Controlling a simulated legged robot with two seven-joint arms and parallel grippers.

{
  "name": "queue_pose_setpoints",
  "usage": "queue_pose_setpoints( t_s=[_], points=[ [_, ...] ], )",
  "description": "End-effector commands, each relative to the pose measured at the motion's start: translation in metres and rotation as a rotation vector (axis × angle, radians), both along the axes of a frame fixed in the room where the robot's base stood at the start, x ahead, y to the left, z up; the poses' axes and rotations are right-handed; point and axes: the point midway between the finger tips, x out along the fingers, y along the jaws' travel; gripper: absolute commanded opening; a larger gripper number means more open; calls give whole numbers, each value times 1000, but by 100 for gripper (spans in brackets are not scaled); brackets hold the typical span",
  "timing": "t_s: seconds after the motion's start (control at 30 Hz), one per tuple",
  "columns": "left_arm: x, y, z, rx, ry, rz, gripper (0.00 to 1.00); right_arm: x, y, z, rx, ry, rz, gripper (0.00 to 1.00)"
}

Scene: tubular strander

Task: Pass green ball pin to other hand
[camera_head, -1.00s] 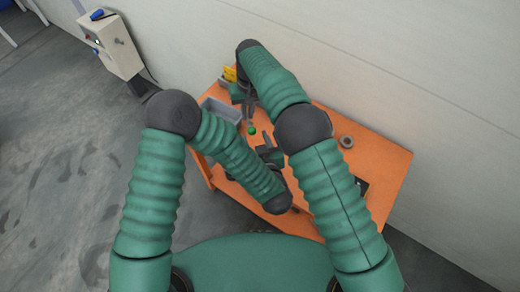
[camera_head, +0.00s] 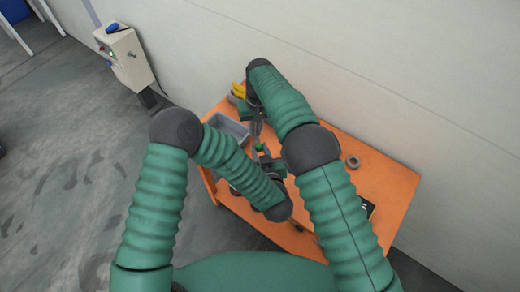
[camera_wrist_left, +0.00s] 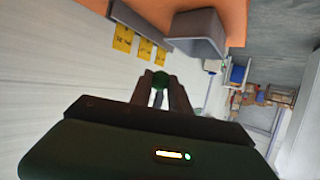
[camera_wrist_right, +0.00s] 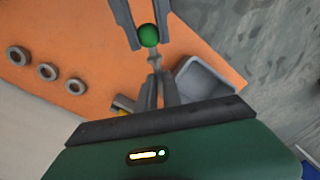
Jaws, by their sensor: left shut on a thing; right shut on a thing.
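The green ball pin (camera_head: 260,148) is held between my two grippers above the table. In the right wrist view its green ball (camera_wrist_right: 149,36) sits between the fingertips of my left gripper (camera_wrist_right: 141,20), and its thin metal shaft (camera_wrist_right: 154,62) runs into the fingertips of my right gripper (camera_wrist_right: 157,85). In the left wrist view the green ball (camera_wrist_left: 160,78) shows between the fingers of my left gripper (camera_wrist_left: 161,88). Both grippers are shut on the pin, facing each other. The shaft's end is hidden by the right fingers.
The orange table (camera_head: 330,210) lies below, against the wall. A grey bin (camera_head: 228,127) stands at its left side. Several grey rings lie on it, one of them (camera_wrist_right: 47,71) in the right wrist view. Yellow labels (camera_wrist_left: 123,38) show beside the bin. A control box (camera_head: 125,57) stands at left.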

Motion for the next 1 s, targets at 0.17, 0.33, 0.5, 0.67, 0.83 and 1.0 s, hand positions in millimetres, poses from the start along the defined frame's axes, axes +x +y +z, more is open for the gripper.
queue_pose_setpoints(
  t_s=[0.17, 0.33, 0.5, 0.67, 0.83, 1.0],
  points=[
    [0, -1, 1, -2, -2, -2, 0, 0, 1, 0, 2, 1, 0, 24],
    [0, -1, 1, -1, -1, -1, 0, 0, 1, 0, 2, 1, 0, 35],
    [0, -1, 1, -1, -1, -1, 0, 0, 1, 0, 1, 0, 0, 35],
    [0, -1, 1, -1, -1, -1, 0, 1, 0, 13, 2, -3, 1, 35],
    [0, -1, 1, -1, -1, -1, 0, 3, -3, 53, 3, -4, 1, 35],
    [0, -1, 0, -1, -1, -1, 0, 4, -5, 94, 4, -2, 0, 35]
  ],
)
